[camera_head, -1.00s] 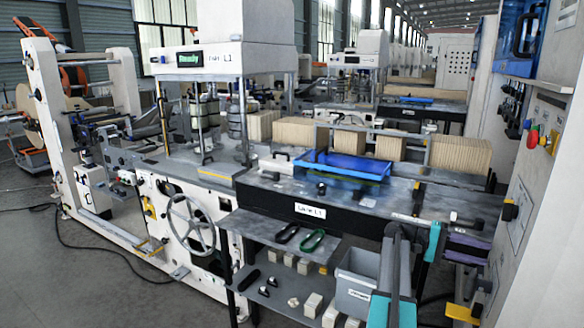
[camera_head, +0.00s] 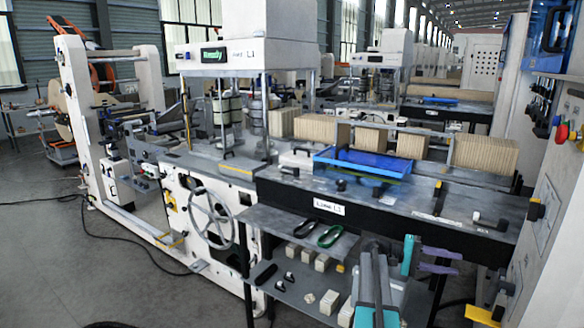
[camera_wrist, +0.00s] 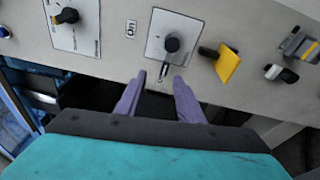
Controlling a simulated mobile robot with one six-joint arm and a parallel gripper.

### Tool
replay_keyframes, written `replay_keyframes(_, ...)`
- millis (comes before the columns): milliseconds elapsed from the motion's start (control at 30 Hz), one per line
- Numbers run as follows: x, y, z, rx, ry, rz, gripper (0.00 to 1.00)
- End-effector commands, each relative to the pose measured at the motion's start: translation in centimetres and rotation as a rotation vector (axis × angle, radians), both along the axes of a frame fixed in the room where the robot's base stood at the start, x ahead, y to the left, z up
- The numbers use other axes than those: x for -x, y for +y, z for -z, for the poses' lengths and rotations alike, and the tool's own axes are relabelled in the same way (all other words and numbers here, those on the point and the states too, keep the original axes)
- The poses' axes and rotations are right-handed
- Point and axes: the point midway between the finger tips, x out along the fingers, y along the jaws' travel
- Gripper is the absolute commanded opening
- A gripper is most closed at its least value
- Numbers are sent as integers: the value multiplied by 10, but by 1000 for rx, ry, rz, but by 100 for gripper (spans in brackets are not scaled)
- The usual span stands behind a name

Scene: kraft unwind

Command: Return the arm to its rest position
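My gripper (camera_head: 459,262) shows at the lower right of the head view, with two purple fingers pointing right from a teal body. In the wrist view the fingers of my gripper (camera_wrist: 160,84) stand apart with nothing between them. They point towards a pale control panel (camera_wrist: 115,50), and a dark gap shows below its edge between the fingers. My teal and grey arm (camera_head: 375,292) is folded low in front of the machine table.
The panel carries a black knob (camera_wrist: 172,44), a yellow handle (camera_wrist: 228,66) and another black knob (camera_wrist: 68,16). A blue tray (camera_head: 362,162) sits on the machine table. A lower shelf (camera_head: 290,292) holds several small blocks. Open floor lies at the left.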

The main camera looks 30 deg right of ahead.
Motion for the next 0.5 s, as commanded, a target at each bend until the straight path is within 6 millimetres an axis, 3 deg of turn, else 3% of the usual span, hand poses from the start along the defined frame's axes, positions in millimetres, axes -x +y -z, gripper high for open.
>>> replay_keyframes(33, -16, 14, 20, -17, 12, -30, 34)
replay_keyframes(200, -55, 58, 77, -85, 30, -111, 34)
replay_keyframes(500, -101, 147, 187, -250, 41, -251, 34)
